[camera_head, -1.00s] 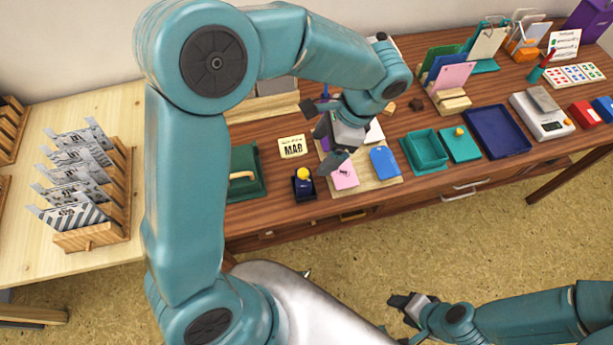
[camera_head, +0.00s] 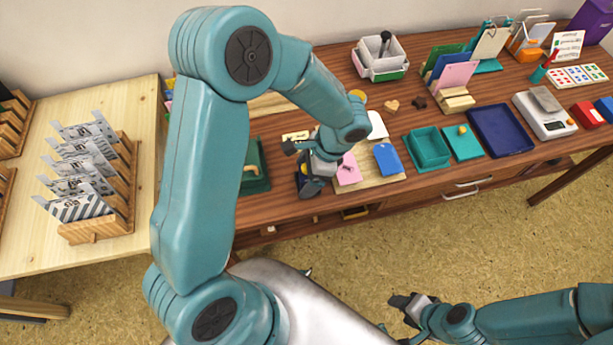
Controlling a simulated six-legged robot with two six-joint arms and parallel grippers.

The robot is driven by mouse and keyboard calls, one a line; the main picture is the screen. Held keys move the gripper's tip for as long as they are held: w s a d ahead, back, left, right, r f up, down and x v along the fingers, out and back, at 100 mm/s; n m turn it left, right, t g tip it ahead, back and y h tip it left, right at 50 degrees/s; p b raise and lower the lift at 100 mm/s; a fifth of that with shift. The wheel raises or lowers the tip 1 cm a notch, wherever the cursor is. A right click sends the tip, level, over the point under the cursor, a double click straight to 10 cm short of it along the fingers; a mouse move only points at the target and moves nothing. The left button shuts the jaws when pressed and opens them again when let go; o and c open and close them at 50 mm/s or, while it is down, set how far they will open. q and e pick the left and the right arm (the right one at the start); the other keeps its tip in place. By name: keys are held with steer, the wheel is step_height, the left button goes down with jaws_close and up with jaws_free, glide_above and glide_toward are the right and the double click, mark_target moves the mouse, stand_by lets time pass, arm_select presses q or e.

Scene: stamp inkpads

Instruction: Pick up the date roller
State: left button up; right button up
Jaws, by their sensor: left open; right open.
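A small dark blue and black stamper with a yellow top (camera_head: 302,178), which looks like the date roller, stands near the front edge of the wooden desk. It is mostly hidden by my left gripper (camera_head: 299,168). The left gripper is open, with one finger on the far side of the stamper and one on the near side. I cannot tell whether the fingers touch it. My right gripper (camera_head: 402,318) is open and empty, low in front of the desk over the floor.
A green pad (camera_head: 254,180) lies left of the stamper. Pink and blue tags (camera_head: 386,158) lie on a board to the right. A teal tray (camera_head: 427,150) and a navy tray (camera_head: 502,132) are further right. A yellow "MAR" card (camera_head: 295,136) is just behind, partly covered.

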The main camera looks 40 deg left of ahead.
arm_select(q)
steer(key=shift+w, duration=0.1)
steer(key=c, duration=1.4)
steer(key=shift+r, duration=0.1)
steer(key=shift+w+r, duration=0.1)
steer(key=shift+r, duration=0.2)
step_height(320, 180, up, 19)
steer(key=p, duration=0.1)
steer(key=shift+r, duration=0.15)
